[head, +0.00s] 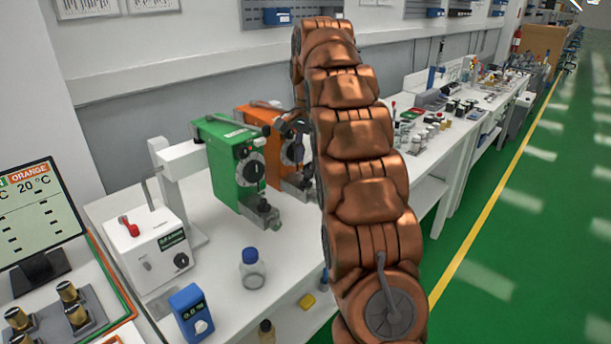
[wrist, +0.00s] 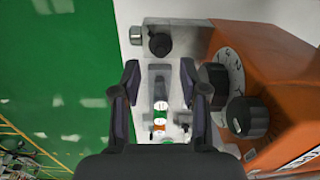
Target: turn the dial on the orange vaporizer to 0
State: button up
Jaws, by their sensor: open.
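The orange vaporizer (head: 252,118) stands behind the green vaporizer in the head view, partly covered by my arm. Its black dial (head: 292,150) is on the front face; I cannot read its setting. In the wrist view, the orange body (wrist: 280,75) fills the right side. The dial (wrist: 213,80) sticks out over a white scale plate, with a second black knob (wrist: 248,118) nearer the camera. My gripper (wrist: 159,78) is open and empty, its fingers left of the dial. The right finger is close beside the dial; I cannot tell whether it touches. The gripper is hidden in the head view.
The green vaporizer (head: 228,165) stands beside the orange one. A blue-capped bottle (head: 252,270), a blue meter (head: 190,312) and a white box (head: 145,245) stand on the bench. The green floor at right is open.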

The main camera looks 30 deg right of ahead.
aim_at(306, 176)
jog(key=shift+a+f+p, duration=0.1)
jog(key=shift+f+p, duration=0.3)
jog(key=shift+f, duration=1.8)
jog(key=shift+w, duration=0.1)
grip_shut()
